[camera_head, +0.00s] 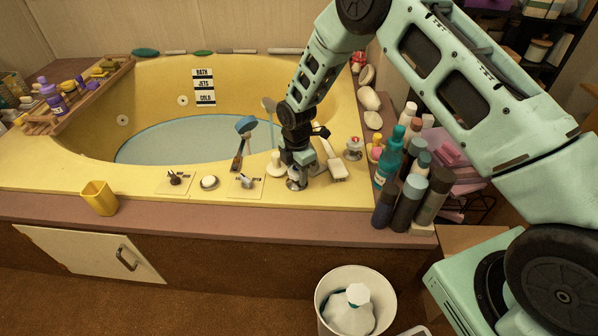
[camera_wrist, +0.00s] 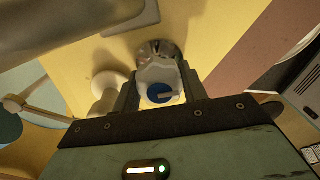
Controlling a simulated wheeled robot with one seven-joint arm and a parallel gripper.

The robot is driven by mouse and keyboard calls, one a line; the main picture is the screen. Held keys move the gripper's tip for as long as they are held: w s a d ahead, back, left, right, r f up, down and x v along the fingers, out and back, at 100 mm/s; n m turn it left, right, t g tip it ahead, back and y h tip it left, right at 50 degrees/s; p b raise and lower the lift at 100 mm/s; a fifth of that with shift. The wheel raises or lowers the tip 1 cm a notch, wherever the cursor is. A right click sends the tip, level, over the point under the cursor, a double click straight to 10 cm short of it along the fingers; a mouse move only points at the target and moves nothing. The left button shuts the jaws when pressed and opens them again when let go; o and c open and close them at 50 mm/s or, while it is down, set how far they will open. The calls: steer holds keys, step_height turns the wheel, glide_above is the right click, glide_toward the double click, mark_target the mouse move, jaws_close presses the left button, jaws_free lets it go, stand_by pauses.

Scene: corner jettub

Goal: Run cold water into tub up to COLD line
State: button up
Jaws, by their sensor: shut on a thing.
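The yellow corner tub (camera_head: 75,168) holds pale blue water (camera_head: 185,140). A sign (camera_head: 204,87) on its far wall reads BATH, JETS, COLD from top to bottom; the water surface lies below it. My gripper (camera_head: 298,170) is at the front rim, shut on a tap handle with a blue cap (camera_wrist: 160,93), which sits between the fingers in the wrist view. The tap's chrome base (camera_head: 296,184) shows under the gripper. A red-marked tap (camera_head: 354,147) stands to the right.
Several bottles (camera_head: 407,203) crowd the right corner. A white brush (camera_head: 335,166) lies beside the gripper. A white bin (camera_head: 378,281) is on the floor.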

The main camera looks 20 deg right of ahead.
steer(key=m, duration=0.3)
steer(key=shift+m, duration=0.3)
steer(key=m+p, duration=0.1)
steer(key=m, duration=0.3)
steer(key=shift+m, duration=0.3)
steer(key=o, duration=1)
steer(key=shift+c, duration=0.2)
steer(key=shift+r, duration=0.1)
